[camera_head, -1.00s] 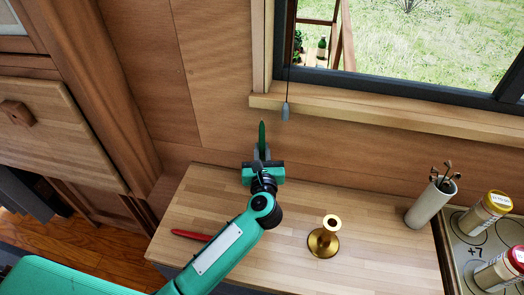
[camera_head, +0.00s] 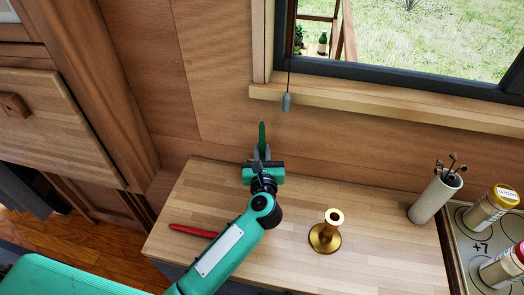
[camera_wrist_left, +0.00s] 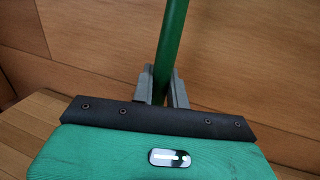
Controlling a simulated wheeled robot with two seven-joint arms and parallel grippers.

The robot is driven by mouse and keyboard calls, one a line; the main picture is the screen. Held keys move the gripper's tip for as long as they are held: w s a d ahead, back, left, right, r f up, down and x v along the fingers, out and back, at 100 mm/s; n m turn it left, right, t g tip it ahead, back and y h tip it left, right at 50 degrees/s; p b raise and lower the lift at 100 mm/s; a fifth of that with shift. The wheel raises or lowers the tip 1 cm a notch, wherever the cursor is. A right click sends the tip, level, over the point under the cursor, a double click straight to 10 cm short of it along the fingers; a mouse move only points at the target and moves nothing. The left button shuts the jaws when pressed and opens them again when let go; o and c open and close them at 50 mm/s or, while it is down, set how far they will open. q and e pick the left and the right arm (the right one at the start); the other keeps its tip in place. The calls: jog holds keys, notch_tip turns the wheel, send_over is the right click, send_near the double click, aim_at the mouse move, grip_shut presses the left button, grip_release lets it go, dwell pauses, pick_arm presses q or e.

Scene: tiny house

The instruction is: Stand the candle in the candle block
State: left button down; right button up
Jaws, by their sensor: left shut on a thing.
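A green candle (camera_head: 262,134) stands up between the fingers of my left gripper (camera_head: 262,154), which is shut on it. The candle also shows in the left wrist view (camera_wrist_left: 171,45), slightly tilted, rising between the two grey fingers (camera_wrist_left: 163,88); its lower end is hidden by the gripper. A brass candle holder (camera_head: 325,236) with a round base and an open top stands upright on the counter, to the right of my left gripper and nearer the front. It is empty. I see no block other than this holder. My right gripper is not in view.
A red candle-like stick (camera_head: 194,231) lies on the wooden counter (camera_head: 370,215), left of my arm. A pale cylinder with thin dark tools (camera_head: 435,199) stands at the right, beside a hob with jars (camera_head: 491,208). A window cord weight (camera_head: 286,102) hangs above the counter.

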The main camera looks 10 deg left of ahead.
pick_arm(q)
jog(key=shift+f+b, duration=0.55)
jog(key=shift+f, duration=0.05)
jog(key=shift+f, duration=0.25)
dwell(0.3)
jog(key=c, duration=1.3)
grip_release()
